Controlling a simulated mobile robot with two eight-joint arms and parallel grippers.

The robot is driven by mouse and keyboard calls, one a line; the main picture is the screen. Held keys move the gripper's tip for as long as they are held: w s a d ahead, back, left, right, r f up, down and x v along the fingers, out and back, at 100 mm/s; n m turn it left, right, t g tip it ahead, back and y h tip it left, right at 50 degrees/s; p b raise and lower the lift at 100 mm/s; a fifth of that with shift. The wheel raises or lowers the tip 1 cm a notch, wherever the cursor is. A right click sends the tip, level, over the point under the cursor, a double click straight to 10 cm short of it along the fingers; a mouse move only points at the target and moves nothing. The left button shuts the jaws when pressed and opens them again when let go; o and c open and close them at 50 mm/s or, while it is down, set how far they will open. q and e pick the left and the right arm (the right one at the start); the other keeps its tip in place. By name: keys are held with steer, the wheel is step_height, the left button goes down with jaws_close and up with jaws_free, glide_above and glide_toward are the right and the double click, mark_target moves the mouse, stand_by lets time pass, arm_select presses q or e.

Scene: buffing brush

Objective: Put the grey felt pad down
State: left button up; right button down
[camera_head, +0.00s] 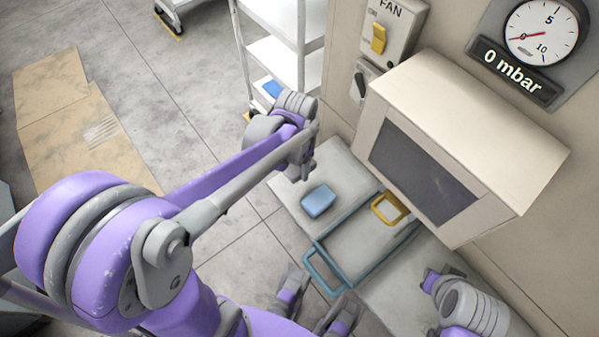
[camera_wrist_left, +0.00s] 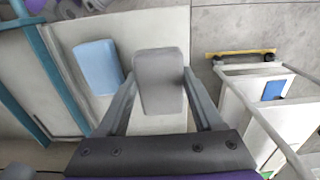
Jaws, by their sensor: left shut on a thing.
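The grey felt pad (camera_wrist_left: 160,80) is a rounded block between the two fingers of my left gripper (camera_wrist_left: 160,100) in the left wrist view. The fingers are shut on its sides. In the head view my left gripper (camera_head: 300,170) is over the far left end of the pale bench (camera_head: 345,165); the pad is hard to make out there. A blue pad (camera_head: 318,201) lies on the bench close by. It also shows in the left wrist view (camera_wrist_left: 98,67), left of the grey pad. The gap between grey pad and bench cannot be told.
A teal frame (camera_head: 318,262) and a yellow handle (camera_head: 388,208) are on the bench, right of the blue pad. A beige box with a dark window (camera_head: 424,172) overhangs the bench at the back. A white shelf cart (camera_head: 272,50) stands beyond the bench's left end.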

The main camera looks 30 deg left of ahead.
mark_target(298, 174)
arm_select(q)
steer(key=shift+f+b, duration=0.45)
steer(key=shift+f, duration=1.8)
steer(key=shift+f, duration=0.2)
steer(key=o, duration=1.4)
steer(key=shift+o, duration=0.2)
steer(key=shift+r, duration=0.1)
